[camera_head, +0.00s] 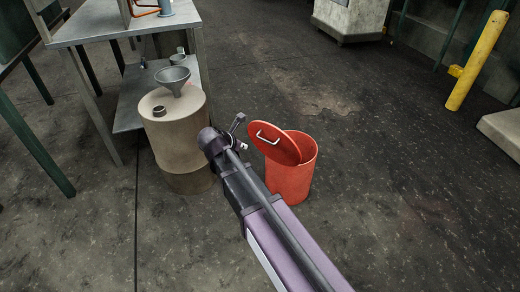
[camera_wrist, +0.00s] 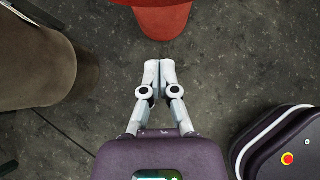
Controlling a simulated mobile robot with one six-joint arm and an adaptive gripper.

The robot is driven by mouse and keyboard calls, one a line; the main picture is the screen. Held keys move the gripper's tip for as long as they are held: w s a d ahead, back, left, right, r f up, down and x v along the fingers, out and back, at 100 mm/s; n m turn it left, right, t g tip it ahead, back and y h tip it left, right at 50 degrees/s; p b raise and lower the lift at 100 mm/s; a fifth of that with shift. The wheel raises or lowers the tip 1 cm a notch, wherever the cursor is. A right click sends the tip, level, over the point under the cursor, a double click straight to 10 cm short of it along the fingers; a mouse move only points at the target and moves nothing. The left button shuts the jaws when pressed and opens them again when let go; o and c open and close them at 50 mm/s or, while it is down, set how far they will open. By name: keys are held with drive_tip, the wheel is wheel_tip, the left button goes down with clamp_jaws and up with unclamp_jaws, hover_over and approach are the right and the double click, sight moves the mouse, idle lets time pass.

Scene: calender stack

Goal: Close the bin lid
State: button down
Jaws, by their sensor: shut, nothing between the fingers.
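The red bin (camera_head: 292,180) stands on the floor near the middle of the head view. Its red lid (camera_head: 277,146) is tilted up at the left side of the rim, with a pale handle (camera_head: 266,138) on its upper face. The bin (camera_wrist: 165,20) is also at the top of the wrist view. My gripper (camera_wrist: 159,72) is shut and empty, its fingertips together just short of the bin in that picture. In the head view my gripper (camera_head: 240,136) is left of the lid, and I cannot tell whether it touches.
A beige drum (camera_head: 173,150) with a grey funnel (camera_head: 173,79) on top stands close on the left. A metal table (camera_head: 125,22) is behind it. A yellow post (camera_head: 477,62) stands at the far right. The floor right of the bin is clear.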

drive_tip(key=shift+a+f, duration=0.1)
drive_tip(key=shift+a, duration=0.1)
drive_tip(key=shift+w+f, duration=0.1)
drive_tip(key=w+d+r+b+x, duration=0.1)
drive_tip(key=b+x, duration=0.5)
drive_tip(key=x, duration=0.6)
drive_tip(key=shift+w+d+r, duration=0.2)
drive_tip(key=shift+w+r, duration=0.25)
drive_tip(key=shift+w, duration=0.1)
drive_tip(key=shift+w+a+r, duration=0.1)
idle(0.5)
